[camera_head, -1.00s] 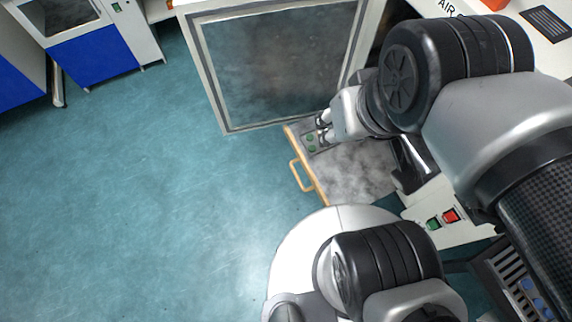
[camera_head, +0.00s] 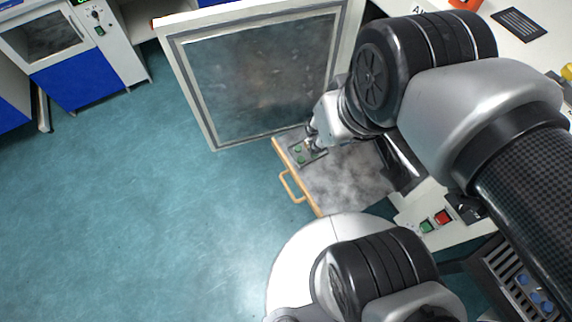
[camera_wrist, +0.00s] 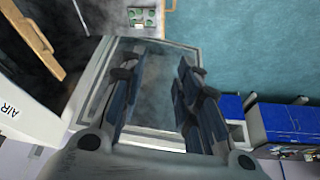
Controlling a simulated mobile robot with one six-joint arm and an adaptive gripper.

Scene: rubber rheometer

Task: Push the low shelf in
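The low shelf (camera_head: 345,185) is a grey marbled board with a tan wooden front edge and a tan loop handle (camera_head: 290,187). It sticks out from the white machine, beneath the open glass door. A small grey tray with green round pieces (camera_head: 302,153) lies at its far front corner; it also shows in the wrist view (camera_wrist: 143,18). My gripper (camera_head: 311,142) is over that corner, close to the tray; I cannot tell whether it touches. In the wrist view my gripper (camera_wrist: 155,72) has its fingers apart, with no object seen between them.
The open door with a dark glass pane (camera_head: 262,75) hangs just behind my gripper. Green and red buttons (camera_head: 434,222) sit on the machine front at right. Blue-fronted cabinets (camera_head: 95,68) stand far left. The teal floor left of the shelf is clear.

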